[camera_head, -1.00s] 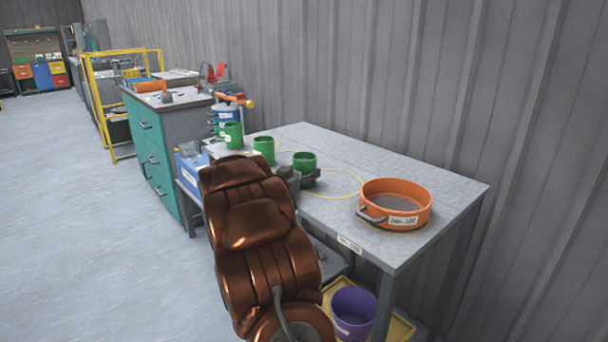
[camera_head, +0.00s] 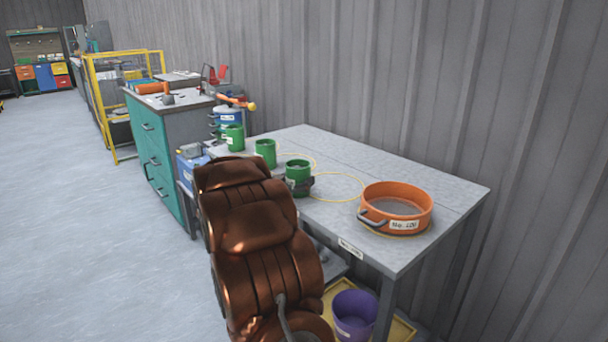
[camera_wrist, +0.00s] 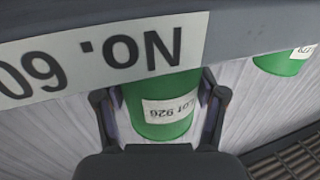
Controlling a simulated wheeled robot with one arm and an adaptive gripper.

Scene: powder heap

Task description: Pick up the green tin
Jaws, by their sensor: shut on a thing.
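Three green tins stand in a row along the left part of the grey table: a far one (camera_head: 235,137), a middle one (camera_head: 265,152) and a near one (camera_head: 298,171). My gripper (camera_head: 299,187) is around the near tin, shut on it. In the wrist view my gripper (camera_wrist: 162,112) has a finger on each side of this green tin (camera_wrist: 160,127), whose label reads LOT 926 upside down. Part of the tin is hidden behind a grey band. I cannot tell whether it touches the table. Another green tin (camera_wrist: 283,62) shows at upper right.
An orange sieve (camera_head: 372,205) labelled No. 100 sits at the table's (camera_head: 440,183) right end. Thin yellow rings (camera_head: 335,174) lie on the tabletop. A purple bucket (camera_head: 355,313) stands below. A ribbed wall (camera_head: 420,90) rises behind. A labelled grey band (camera_wrist: 240,25) crosses the wrist view.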

